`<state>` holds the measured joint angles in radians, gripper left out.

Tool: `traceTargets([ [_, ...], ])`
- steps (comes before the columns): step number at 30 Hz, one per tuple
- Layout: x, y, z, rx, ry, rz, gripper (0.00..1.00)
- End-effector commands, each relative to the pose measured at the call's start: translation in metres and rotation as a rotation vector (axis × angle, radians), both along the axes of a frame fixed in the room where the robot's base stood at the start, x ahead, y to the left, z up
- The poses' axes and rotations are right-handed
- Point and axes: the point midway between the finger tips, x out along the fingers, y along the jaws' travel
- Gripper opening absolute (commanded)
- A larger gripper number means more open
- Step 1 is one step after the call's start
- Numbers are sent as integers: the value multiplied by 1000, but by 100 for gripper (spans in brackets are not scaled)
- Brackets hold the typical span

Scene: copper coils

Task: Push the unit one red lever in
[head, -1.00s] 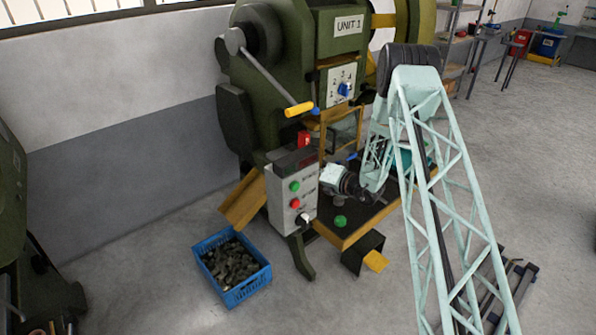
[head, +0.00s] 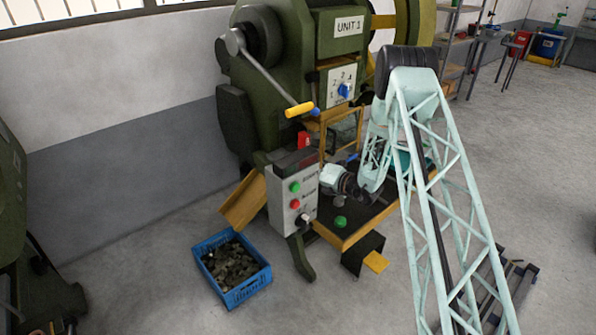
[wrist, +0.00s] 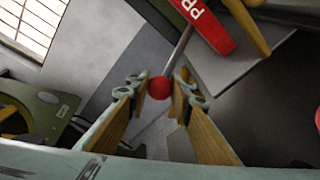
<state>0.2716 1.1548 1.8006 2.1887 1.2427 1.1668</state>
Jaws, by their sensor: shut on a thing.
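The red lever shows in the wrist view as a red ball knob (wrist: 160,88) on a thin grey rod. The rod runs up to a red labelled block (wrist: 210,22). My gripper (wrist: 159,92) has its two wood-coloured fingers on either side of the knob, and is shut on it. In the head view, the unit one machine (head: 290,75) is a green press with a "UNIT 1" sign. My wrist is low at the press, behind its grey control box (head: 293,193). The fingers and knob are hidden there, but a small red piece (head: 304,141) shows above the box.
A yellow-handled crank (head: 299,109) juts from the press front. The control box carries green and red buttons. A green button (head: 340,222) is on the dark table (head: 355,213). A blue crate (head: 233,292) of dark parts stands on the floor. Open floor lies to the right.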

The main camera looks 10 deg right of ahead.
Motion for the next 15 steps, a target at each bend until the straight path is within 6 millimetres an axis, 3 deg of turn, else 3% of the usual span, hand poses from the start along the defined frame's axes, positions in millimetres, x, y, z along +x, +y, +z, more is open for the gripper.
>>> traceTargets([
  [9, 21, -38, 0, -2, -3, -2, 2],
  [15, 26, -47, 1, -2, -2, -3, 2],
])
